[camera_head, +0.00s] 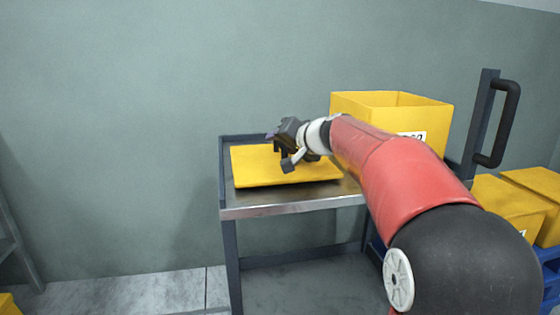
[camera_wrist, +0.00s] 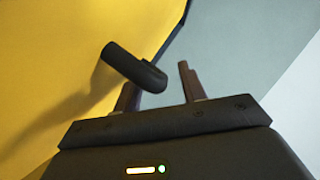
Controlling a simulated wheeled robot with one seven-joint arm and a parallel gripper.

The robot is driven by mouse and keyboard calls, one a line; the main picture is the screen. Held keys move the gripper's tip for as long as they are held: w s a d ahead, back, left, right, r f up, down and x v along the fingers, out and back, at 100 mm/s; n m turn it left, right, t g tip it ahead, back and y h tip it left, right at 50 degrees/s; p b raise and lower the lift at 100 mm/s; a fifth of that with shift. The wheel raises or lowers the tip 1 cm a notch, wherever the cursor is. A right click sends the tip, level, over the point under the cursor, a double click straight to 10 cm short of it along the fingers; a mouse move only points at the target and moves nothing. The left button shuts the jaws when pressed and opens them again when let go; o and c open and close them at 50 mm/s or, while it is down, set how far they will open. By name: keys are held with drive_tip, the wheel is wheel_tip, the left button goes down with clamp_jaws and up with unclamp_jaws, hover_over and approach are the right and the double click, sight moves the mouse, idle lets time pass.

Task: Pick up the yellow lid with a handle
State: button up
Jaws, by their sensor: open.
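The yellow lid (camera_head: 262,170) lies flat on the top of a metal cart in the head view. It fills the left of the wrist view (camera_wrist: 50,60). A dark rounded handle (camera_wrist: 134,68) stands up from the lid in the wrist view, just ahead of the fingers. My gripper (camera_head: 284,154) is above the lid in the head view. In the wrist view my gripper (camera_wrist: 158,92) is open, with one finger partly hidden behind the handle and the other to its right. I cannot tell whether the handle lies between the fingers. In the head view my gripper covers the handle.
The cart (camera_head: 290,204) has a raised dark rim and a push handle (camera_head: 497,125) at the right. An open yellow box (camera_head: 375,112) stands on it, beside my arm. More yellow boxes (camera_head: 505,205) are at the right. A wall stands behind. The floor left of the cart is mostly clear.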

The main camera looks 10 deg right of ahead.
drive_tip(key=shift+w+a+f, duration=0.1)
drive_tip(key=shift+w+a, duration=0.1)
drive_tip(key=shift+w, duration=0.15)
clamp_jaws()
idle(0.4)
